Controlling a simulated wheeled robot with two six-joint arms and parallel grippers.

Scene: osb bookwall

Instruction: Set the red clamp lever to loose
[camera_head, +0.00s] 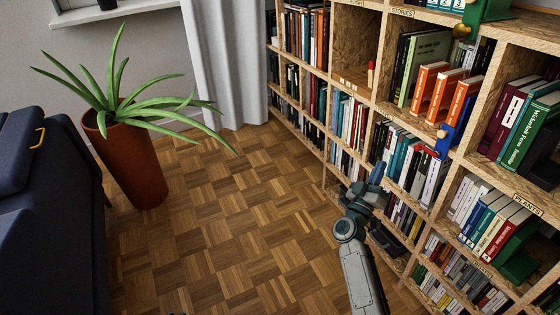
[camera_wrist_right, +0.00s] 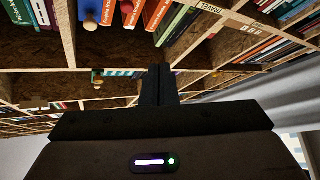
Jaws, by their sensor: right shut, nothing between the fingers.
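The red clamp lever (camera_head: 428,151) shows in the head view as a small red bar at the shelf edge, low beside a blue clamp body (camera_head: 445,138). Its exact setting is too small to tell. My right gripper (camera_head: 377,172) is in front of the bookcase, left of and below the lever and apart from it. Its fingers (camera_wrist_right: 160,84) are shut and empty in the right wrist view. I cannot make out the red lever in that view. My left gripper is not in view.
The chipboard bookcase (camera_head: 460,165) fills the right side, with many books on its shelves. A green bookend-like object (camera_head: 487,10) stands at the top right. A potted plant (camera_head: 137,165) and a dark blue sofa (camera_head: 50,200) are left. The parquet floor (camera_head: 235,220) between is clear.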

